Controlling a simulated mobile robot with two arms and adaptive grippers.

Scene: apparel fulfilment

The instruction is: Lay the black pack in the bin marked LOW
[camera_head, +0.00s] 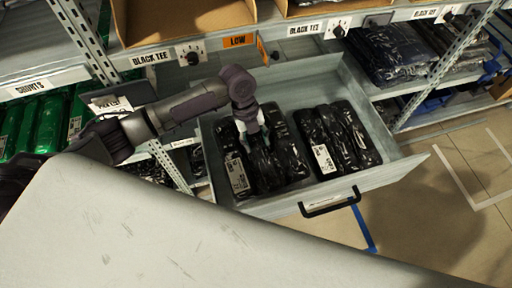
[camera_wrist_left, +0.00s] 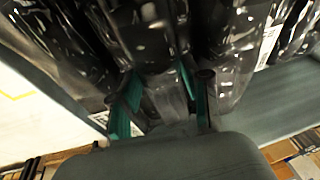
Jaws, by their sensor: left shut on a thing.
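Several black shiny packs with white labels stand in two rows in an open grey drawer (camera_head: 400,172). My left gripper (camera_head: 256,138) reaches down into the left row and is shut on a black pack (camera_head: 262,170). In the left wrist view its teal fingers (camera_wrist_left: 162,100) sit either side of the held pack (camera_wrist_left: 165,92), with other packs close around. The pack is still among its neighbours; whether it is lifted I cannot tell. An orange LOW tag (camera_head: 238,40) is on the shelf edge under a brown cardboard bin (camera_head: 185,15). My right gripper is not in view.
A second cardboard bin (camera_head: 320,8) stands to the right on the shelf above the drawer. Clear-wrapped dark packs (camera_head: 390,52) lie on the right shelf and green packs (camera_head: 35,125) at left. A large pale surface (camera_head: 140,225) fills the lower left. Floor is open at right.

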